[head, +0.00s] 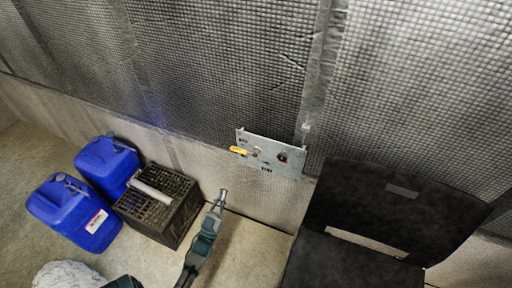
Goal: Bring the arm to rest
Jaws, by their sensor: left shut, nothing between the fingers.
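My left gripper (220,197) shows in the lower middle of the head view, at the end of my dark green and grey arm. Its fingers are shut with nothing between them. It points up toward the wall, just right of a dark crate and below a small metal panel (270,153). It appears apart from both. The panel carries a yellow handle (239,150) on its left and a small red part on its right. My right gripper is not in view.
A dark slatted crate (185,212) with a grey cylinder (151,192) on it stands left of my gripper. Two blue jerrycans (107,165) are farther left. A black chair (345,262) is at the right. A whitish bundle (68,275) lies bottom left. Open floor (250,250) lies between gripper and chair.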

